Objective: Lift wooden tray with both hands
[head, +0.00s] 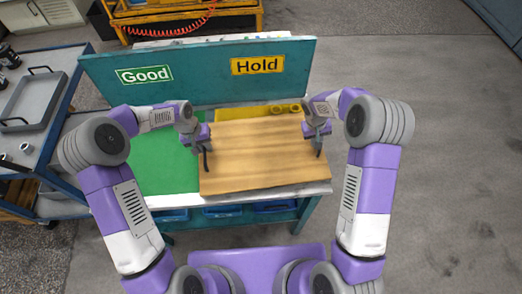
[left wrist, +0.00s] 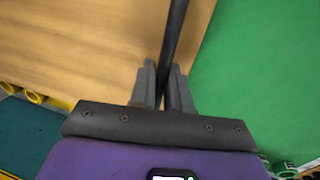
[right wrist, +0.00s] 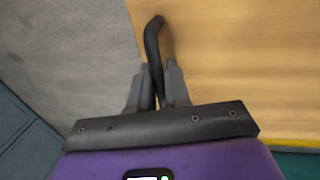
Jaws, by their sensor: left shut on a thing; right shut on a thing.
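The wooden tray (head: 258,163) is a light brown board with a dark handle at each side. In the head view it is over the right part of the workbench. My left gripper (head: 203,146) is shut on the tray's left handle, a black bar that shows in the left wrist view (left wrist: 176,35). My right gripper (head: 319,134) is shut on the right handle, a curved black bar in the right wrist view (right wrist: 152,45). The tray looks about level. I cannot tell whether its underside touches the bench.
A green mat (head: 155,170) covers the bench's left part. A teal panel (head: 205,75) with "Good" and "Hold" signs stands at the back. Yellow parts (head: 285,108) lie behind the tray. A blue-framed cart (head: 45,135) stands at the left. The floor at the right (head: 455,180) is clear.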

